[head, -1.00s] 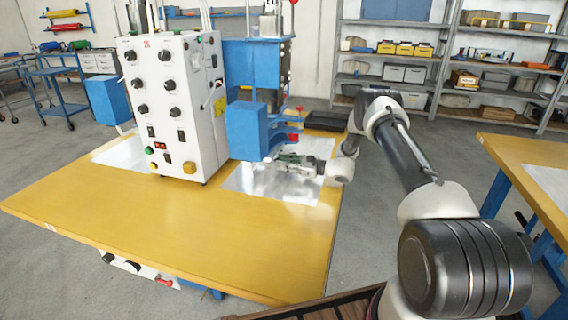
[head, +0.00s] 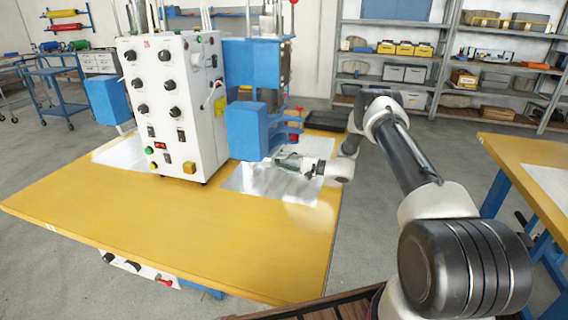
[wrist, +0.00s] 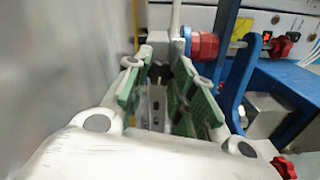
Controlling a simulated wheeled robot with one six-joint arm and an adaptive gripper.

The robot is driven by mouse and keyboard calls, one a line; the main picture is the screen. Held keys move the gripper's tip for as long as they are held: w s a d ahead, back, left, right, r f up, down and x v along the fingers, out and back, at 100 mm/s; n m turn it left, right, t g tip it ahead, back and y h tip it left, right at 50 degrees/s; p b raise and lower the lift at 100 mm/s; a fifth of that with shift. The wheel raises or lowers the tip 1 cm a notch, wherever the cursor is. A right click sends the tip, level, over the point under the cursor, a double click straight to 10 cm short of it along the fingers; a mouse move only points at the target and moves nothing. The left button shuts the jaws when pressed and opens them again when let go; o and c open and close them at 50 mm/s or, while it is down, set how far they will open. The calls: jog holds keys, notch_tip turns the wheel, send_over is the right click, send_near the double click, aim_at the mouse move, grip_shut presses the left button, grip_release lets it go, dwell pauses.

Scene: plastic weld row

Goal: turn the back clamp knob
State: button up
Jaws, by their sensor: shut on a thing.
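My gripper (head: 272,160) is low over the metal sheet, beside the lower right of the blue press body (head: 247,130). In the wrist view its green-padded fingers (wrist: 168,55) reach forward and are close together at the tips. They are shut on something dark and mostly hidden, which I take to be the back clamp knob. A red knob with a blue collar (wrist: 205,46) shows just right of the right fingertip.
The white control box (head: 170,105) stands left of the press on the yellow table (head: 180,235). A shiny metal sheet (head: 255,188) lies under my gripper. Blue press parts are close on the gripper's right in the wrist view. The table's front is clear.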

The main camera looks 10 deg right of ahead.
jog(key=shift+s+n, duration=0.1)
jog(key=shift+n, duration=2.2)
jog(key=shift+f, duration=0.1)
jog(key=o, duration=1.1)
jog(key=shift+s, duration=0.1)
jog(key=shift+c, duration=0.2)
jog(key=v, duration=1.1)
jog(key=shift+s+d, duration=0.15)
jog(key=shift+d, duration=0.25)
